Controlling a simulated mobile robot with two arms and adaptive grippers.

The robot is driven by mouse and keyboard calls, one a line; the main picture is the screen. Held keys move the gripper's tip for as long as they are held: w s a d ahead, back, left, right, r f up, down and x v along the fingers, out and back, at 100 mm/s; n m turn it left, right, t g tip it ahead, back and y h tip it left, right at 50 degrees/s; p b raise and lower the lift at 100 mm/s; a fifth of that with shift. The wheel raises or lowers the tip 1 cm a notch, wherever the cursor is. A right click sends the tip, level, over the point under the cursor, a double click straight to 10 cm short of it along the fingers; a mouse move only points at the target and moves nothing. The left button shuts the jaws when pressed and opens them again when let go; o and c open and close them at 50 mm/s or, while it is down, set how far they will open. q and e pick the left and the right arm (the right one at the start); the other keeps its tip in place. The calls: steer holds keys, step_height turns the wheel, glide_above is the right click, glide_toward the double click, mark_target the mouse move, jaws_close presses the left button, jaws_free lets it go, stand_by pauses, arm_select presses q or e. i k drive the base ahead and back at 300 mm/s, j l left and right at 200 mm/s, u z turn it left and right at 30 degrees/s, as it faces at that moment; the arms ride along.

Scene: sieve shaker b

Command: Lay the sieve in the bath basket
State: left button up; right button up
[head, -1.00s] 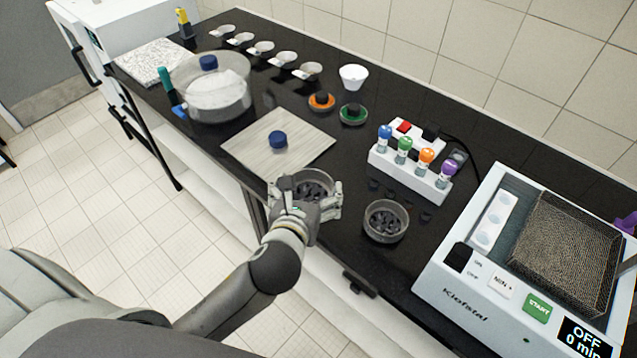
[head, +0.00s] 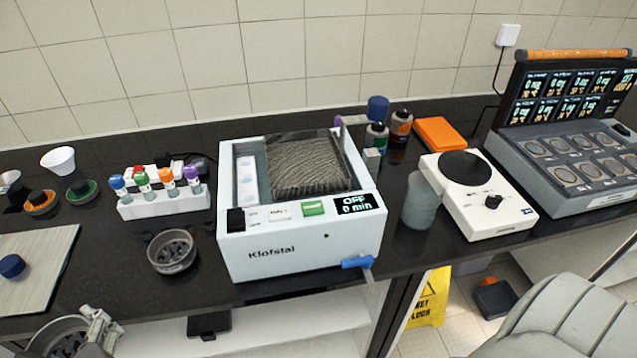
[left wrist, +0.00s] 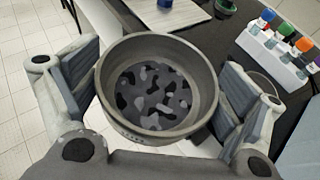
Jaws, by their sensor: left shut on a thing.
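My left gripper (head: 92,332) is at the bottom left of the head view, shut on a round grey sieve (head: 58,342). In the left wrist view the fingers (left wrist: 158,92) are on either side of the sieve (left wrist: 120,60), which is upright with dark and light pieces inside. The mesh bath basket (head: 308,168) sits in the open white Klofstal bath (head: 300,235), whose display reads OFF, 0 min. The gripper is well left of the bath and in front of the bench. My right gripper is not in view.
A second sieve (head: 172,262) with dark pieces stands on the bench left of the bath. A rack (head: 165,205) with coloured-cap vials stands behind it. A blue-ended lever (head: 357,262) juts from the bath's front. A frosted beaker (head: 418,200) and a hotplate (head: 470,210) stand to the right.

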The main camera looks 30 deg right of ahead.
mark_target(301, 157)
steer(key=k+z, duration=0.15)
steer(key=z, duration=0.35)
steer(key=k+z, duration=0.15)
steer(key=z, duration=0.3)
